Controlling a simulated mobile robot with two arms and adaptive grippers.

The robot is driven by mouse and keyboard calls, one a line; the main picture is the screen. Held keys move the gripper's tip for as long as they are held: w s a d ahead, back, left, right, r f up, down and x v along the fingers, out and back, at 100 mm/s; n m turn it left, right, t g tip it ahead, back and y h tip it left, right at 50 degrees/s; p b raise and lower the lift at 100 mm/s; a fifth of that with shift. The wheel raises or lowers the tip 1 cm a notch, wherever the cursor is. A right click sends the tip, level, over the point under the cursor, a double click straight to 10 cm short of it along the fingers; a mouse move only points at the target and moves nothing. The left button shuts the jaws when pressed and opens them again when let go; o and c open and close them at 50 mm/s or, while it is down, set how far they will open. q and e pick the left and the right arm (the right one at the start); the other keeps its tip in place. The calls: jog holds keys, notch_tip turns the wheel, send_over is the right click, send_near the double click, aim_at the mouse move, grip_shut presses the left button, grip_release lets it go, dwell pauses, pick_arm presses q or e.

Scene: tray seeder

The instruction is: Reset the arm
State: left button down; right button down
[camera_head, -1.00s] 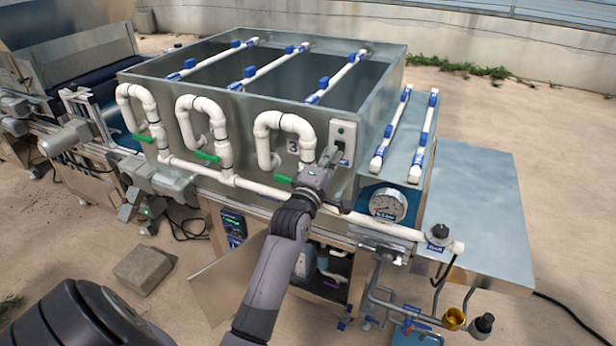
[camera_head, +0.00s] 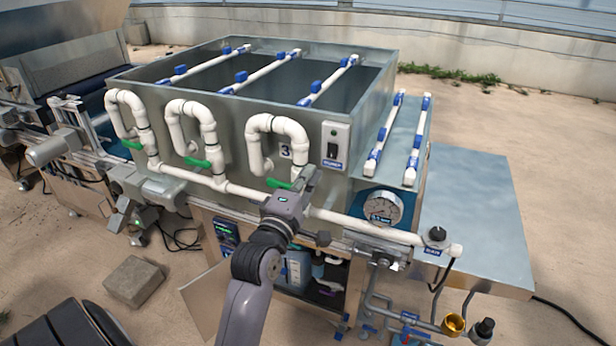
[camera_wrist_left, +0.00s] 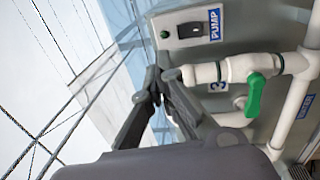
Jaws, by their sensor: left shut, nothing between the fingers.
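My left arm reaches up from the bottom of the head view. Its gripper (camera_head: 309,178) is shut and empty in front of the steel tank, below the grey pump switch box (camera_head: 335,145). In the left wrist view the closed fingertips (camera_wrist_left: 158,78) meet at a point, with nothing between them. The pump switch box (camera_wrist_left: 195,27) appears beyond and above them there, with a gap in the picture. A green valve handle (camera_wrist_left: 255,94) is to their right. My right gripper is not in view.
The steel tank (camera_head: 225,120) carries white pipes and green valve handles (camera_head: 197,163). An open cabinet (camera_head: 315,275) is below. A concrete block (camera_head: 134,281) lies on the ground.

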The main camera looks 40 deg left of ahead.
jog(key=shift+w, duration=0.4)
